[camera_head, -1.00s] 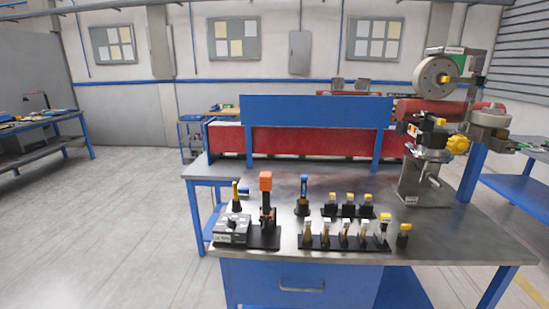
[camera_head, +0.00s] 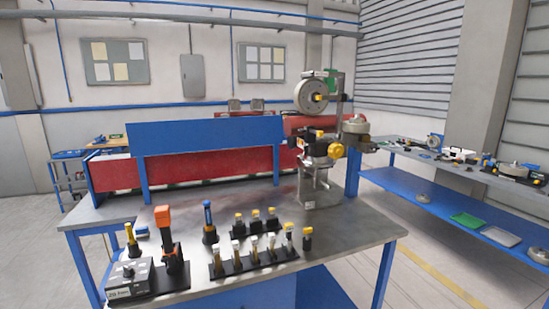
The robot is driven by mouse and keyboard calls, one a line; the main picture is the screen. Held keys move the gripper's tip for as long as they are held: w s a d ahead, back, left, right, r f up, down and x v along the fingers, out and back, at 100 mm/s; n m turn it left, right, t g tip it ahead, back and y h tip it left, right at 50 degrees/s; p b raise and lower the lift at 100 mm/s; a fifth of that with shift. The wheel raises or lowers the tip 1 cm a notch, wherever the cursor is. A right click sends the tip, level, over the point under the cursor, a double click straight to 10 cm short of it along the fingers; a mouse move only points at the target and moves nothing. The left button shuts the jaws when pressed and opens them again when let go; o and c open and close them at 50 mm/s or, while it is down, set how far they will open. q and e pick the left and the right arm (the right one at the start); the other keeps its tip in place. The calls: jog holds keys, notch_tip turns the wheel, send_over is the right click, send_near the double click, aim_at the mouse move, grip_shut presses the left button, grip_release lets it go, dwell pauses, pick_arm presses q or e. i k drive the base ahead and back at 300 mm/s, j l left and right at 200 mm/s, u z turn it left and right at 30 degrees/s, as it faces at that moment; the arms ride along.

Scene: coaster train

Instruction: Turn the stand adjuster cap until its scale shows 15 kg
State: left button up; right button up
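A metal stand (camera_head: 308,192) rises from the right part of the workbench top (camera_head: 345,228). Several small yellow parts also show on the stand. I cannot tell which part is the adjuster cap, and no scale or kg marking is readable at this distance. Neither of my grippers is in view.
At the bench's front left are a grey control box (camera_head: 131,279), an orange-topped tool (camera_head: 164,225) and a blue-handled tool (camera_head: 209,222). Racks (camera_head: 258,262) of yellow-capped tools stand mid-bench. A blue-red barrier (camera_head: 205,150) runs behind. A blue shelf table (camera_head: 440,185) stands right, with floor between.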

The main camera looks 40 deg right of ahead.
aim_at(335, 150)
jog(key=z, duration=1.7)
